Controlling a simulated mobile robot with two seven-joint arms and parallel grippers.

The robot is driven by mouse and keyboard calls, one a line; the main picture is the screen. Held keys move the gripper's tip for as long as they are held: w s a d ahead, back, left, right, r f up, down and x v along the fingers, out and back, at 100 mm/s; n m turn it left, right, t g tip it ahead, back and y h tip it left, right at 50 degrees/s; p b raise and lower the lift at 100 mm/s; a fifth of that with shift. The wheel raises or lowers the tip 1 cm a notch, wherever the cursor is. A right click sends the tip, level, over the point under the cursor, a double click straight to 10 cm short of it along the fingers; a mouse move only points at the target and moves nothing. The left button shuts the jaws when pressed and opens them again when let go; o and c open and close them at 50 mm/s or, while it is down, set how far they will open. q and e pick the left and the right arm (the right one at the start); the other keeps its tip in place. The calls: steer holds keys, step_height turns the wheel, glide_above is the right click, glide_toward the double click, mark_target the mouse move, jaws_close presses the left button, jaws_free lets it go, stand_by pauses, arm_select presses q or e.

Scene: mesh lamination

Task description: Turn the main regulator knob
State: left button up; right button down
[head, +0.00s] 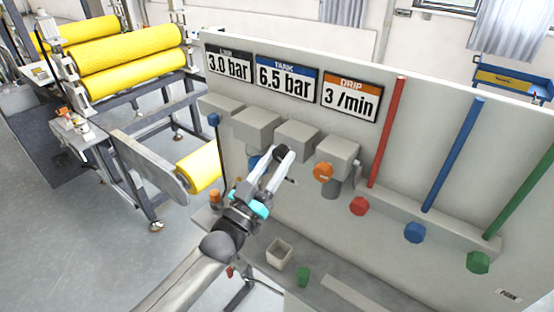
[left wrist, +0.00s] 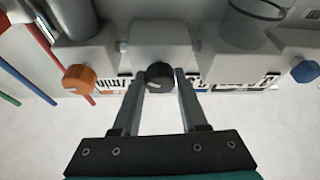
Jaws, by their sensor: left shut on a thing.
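My left gripper (head: 286,153) reaches up from the lower left to the row of grey blocks on the panel. In the left wrist view the gripper (left wrist: 160,75) has its two fingers closed on the sides of a round black knob (left wrist: 160,76), on the front of a grey block (left wrist: 161,42). In the head view the fingers largely hide that knob. An orange knob (head: 323,171) is on the block to the right, and a blue knob (head: 213,119) is at the far left. No label marks which knob is the main regulator. My right gripper is not in view.
Signs read line 3.0 bar (head: 229,66), tank 6.5 bar (head: 284,80) and drip 3 /min (head: 350,98). Red (head: 388,135), blue (head: 453,155) and green (head: 520,195) pipes stand to the right. Yellow rollers (head: 130,60) stand behind left.

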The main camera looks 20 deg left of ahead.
arm_select(q)
jaws_close()
steer(key=shift+m, duration=0.6)
steer(key=m+h+b, duration=0.1)
steer(key=m, duration=0.2)
steer(key=shift+a+g+h, duration=0.1)
steer(key=shift+g+h, duration=0.3)
steer(key=m+g+h, duration=0.1)
steer(key=m+h, duration=0.1)
steer(key=m, duration=0.2)
steer(key=shift+w, duration=0.1)
steer(key=m, duration=0.1)
steer(key=m+g+h, duration=0.1)
steer(key=m, duration=0.1)
steer(key=shift+a+r+m, duration=0.1)
steer(key=shift+a+m, duration=0.05)
steer(key=shift+m, duration=0.15)
steer(key=shift+m+g+h, duration=0.5)
steer(key=shift+m+g, duration=0.6)
steer(key=shift+m, duration=1)
